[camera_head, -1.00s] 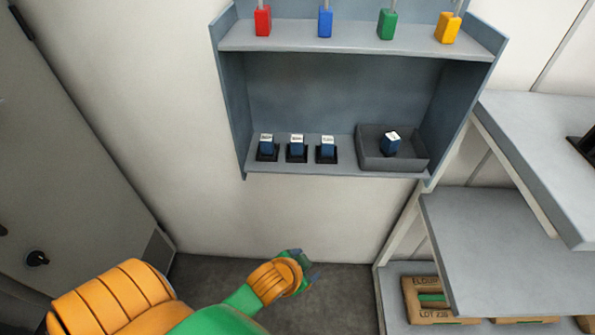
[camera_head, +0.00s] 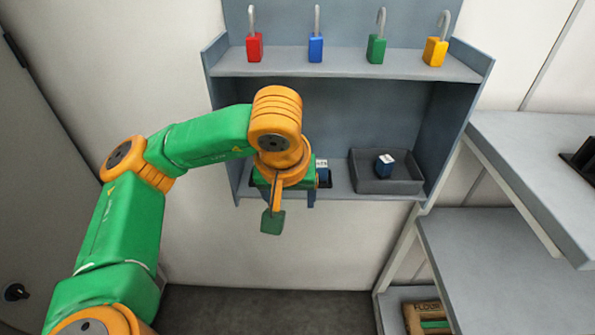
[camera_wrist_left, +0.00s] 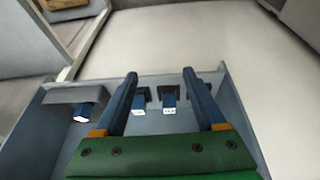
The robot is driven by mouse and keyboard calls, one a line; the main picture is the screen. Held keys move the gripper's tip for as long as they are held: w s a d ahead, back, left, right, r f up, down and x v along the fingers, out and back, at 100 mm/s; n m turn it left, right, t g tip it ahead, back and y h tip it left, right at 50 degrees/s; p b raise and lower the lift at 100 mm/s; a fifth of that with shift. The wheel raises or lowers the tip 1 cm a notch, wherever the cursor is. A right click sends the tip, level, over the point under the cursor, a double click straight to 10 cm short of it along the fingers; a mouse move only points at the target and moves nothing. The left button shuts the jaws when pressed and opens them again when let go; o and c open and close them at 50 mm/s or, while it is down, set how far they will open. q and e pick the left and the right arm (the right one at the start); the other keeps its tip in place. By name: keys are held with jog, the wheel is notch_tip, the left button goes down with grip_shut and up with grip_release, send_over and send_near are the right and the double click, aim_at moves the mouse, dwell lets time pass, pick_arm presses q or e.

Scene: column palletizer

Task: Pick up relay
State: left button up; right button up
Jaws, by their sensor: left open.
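The relays are small dark blue blocks with white labelled tops. In the head view, one relay (camera_head: 322,170) shows in its black socket on the lower shelf, just right of my left gripper (camera_head: 287,188); my arm hides the sockets to its left. Another relay (camera_head: 384,165) sits in the grey tray (camera_head: 402,187). In the left wrist view, my left gripper (camera_wrist_left: 160,75) is open, with two socketed relays (camera_wrist_left: 140,108) (camera_wrist_left: 169,106) showing between its fingers, apart from them. The tray relay (camera_wrist_left: 88,112) is left of the fingers. My right gripper is out of view.
The blue-grey cabinet (camera_head: 228,130) has side walls. Red (camera_head: 254,47), blue (camera_head: 315,49), green (camera_head: 376,48) and yellow (camera_head: 435,51) padlocks stand on its upper shelf. Grey shelving (camera_head: 490,255) is at right. The shelf between tray and sockets has little free room.

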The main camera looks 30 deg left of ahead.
pick_arm(q)
jog(key=shift+y, duration=0.3)
jog(key=w+a+p, duration=0.1)
jog(key=w+a, duration=0.1)
jog(key=w, duration=0.1)
jog(key=w+a+p, duration=0.1)
jog(key=w+a, duration=0.1)
jog(key=w, duration=0.1)
jog(key=w+a+p, duration=0.1)
jog(key=w+a, duration=0.2)
jog(key=w, duration=0.1)
jog(key=shift+r, duration=0.3)
jog(key=x, duration=0.5)
jog(key=shift+w+a+f+p, duration=0.1)
jog(key=shift+w+p, duration=0.05)
jog(key=shift+p, duration=0.25)
grip_shut()
